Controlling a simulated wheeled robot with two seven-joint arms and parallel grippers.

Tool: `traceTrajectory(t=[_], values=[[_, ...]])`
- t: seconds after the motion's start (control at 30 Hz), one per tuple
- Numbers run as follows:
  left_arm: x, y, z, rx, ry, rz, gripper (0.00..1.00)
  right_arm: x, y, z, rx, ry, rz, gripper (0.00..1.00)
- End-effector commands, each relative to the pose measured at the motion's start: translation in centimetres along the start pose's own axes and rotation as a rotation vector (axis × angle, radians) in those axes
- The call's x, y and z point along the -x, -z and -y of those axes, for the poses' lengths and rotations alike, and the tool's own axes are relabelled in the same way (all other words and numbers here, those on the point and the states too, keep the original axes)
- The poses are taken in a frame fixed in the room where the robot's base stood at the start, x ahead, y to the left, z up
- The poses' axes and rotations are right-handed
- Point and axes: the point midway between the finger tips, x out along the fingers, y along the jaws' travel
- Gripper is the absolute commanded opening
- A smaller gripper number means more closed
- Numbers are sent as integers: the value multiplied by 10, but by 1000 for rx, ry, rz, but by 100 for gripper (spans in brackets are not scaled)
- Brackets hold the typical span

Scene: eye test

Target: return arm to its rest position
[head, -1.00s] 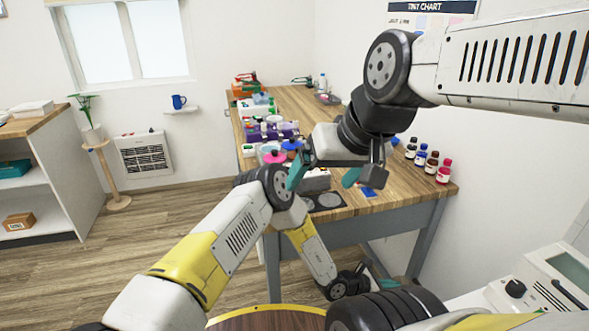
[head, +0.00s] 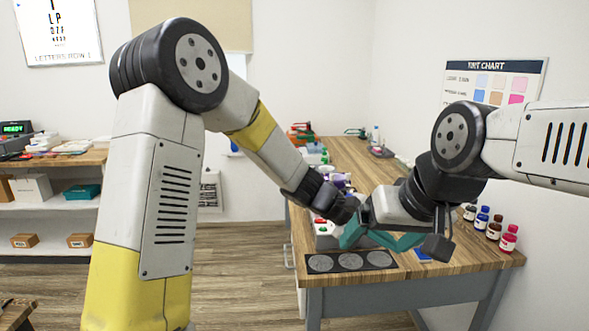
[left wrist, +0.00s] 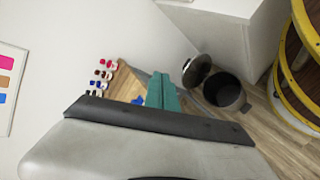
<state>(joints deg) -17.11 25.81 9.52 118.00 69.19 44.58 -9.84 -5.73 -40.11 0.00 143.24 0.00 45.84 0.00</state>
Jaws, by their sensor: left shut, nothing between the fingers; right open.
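My left arm (head: 150,190) rises on the left of the head view, bends at a high elbow and reaches down over the table. Its fingers are hidden or unclear there, near the right gripper. In the left wrist view the left gripper's teal fingers (left wrist: 162,92) are together, with nothing between them. My right gripper (head: 362,240) comes in from the right, above the near part of the wooden table (head: 440,270). Its teal fingers are apart and hold nothing visible. The two hands overlap in the head view; I cannot tell whether they touch.
A black plate with grey discs (head: 350,262) lies at the table's near edge, several bottles (head: 494,227) at its right edge. Shelves (head: 50,215) stand at left. The left wrist view shows a dark bin (left wrist: 223,90) and a round yellow-rimmed wooden thing (left wrist: 287,85).

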Motion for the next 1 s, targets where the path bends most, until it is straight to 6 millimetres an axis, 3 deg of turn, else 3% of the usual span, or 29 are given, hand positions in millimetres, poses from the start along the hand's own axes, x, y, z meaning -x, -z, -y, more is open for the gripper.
traceTrajectory(t=[0.03,0.1,0.37,0.6,0.8,1.0], values=[[25,-7,1,-58,23,-33,0,0,0,0,0,0,0,90],[54,-14,7,-129,63,-75,0,0,0,0,0,0,0,90],[158,-43,45,-357,235,-254,0,0,0,0,0,0,0,90],[244,-70,94,-515,416,-451,0,0,0,0,0,0,0,90],[304,-91,137,-602,567,-614,0,0,0,0,0,0,0,90],[336,-104,163,-639,661,-710,0,0,0,0,0,0,0,90]])
